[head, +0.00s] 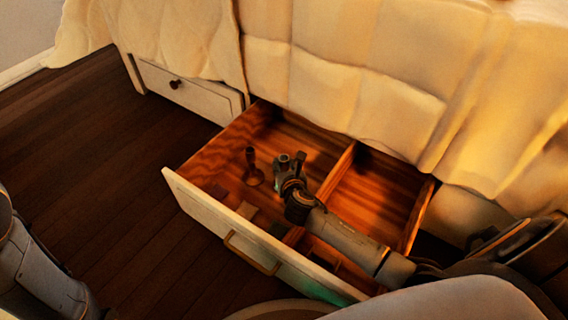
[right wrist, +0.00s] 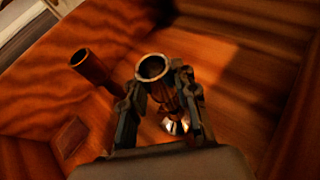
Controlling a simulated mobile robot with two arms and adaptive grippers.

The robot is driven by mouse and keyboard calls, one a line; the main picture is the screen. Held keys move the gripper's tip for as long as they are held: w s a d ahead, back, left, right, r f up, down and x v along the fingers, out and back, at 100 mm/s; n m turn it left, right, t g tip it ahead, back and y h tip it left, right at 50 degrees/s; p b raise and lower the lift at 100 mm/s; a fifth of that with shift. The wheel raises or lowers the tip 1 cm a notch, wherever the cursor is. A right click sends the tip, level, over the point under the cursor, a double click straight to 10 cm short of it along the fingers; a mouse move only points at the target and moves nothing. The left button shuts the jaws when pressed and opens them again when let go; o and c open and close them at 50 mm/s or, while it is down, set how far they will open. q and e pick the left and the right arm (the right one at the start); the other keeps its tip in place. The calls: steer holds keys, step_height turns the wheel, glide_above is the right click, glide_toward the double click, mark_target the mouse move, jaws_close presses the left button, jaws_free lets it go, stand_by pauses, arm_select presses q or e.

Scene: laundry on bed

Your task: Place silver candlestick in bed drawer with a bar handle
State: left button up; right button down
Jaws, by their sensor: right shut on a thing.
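The bed drawer with a bar handle (head: 196,205) is pulled open, its bar handle (head: 250,254) on the white front. My right gripper (head: 290,170) is down inside the drawer's left compartment. It is shut on the silver candlestick (right wrist: 152,68), whose round hollow top shows between the fingers in the right wrist view. The candlestick's shiny base (right wrist: 175,125) shows below, near the drawer floor; I cannot tell whether it touches. My left gripper is not in view; only part of my left arm shows at the left edge.
A dark brown candlestick (head: 252,168) stands in the same compartment, left of the gripper; it also shows in the right wrist view (right wrist: 90,65). A wooden divider (head: 338,172) is to the right. A closed drawer with a knob (head: 185,90) is at upper left. The bedspread (head: 350,90) hangs behind.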

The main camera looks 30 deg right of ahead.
steer(key=c, duration=1)
jaws_free()
steer(key=shift+c, duration=0.2)
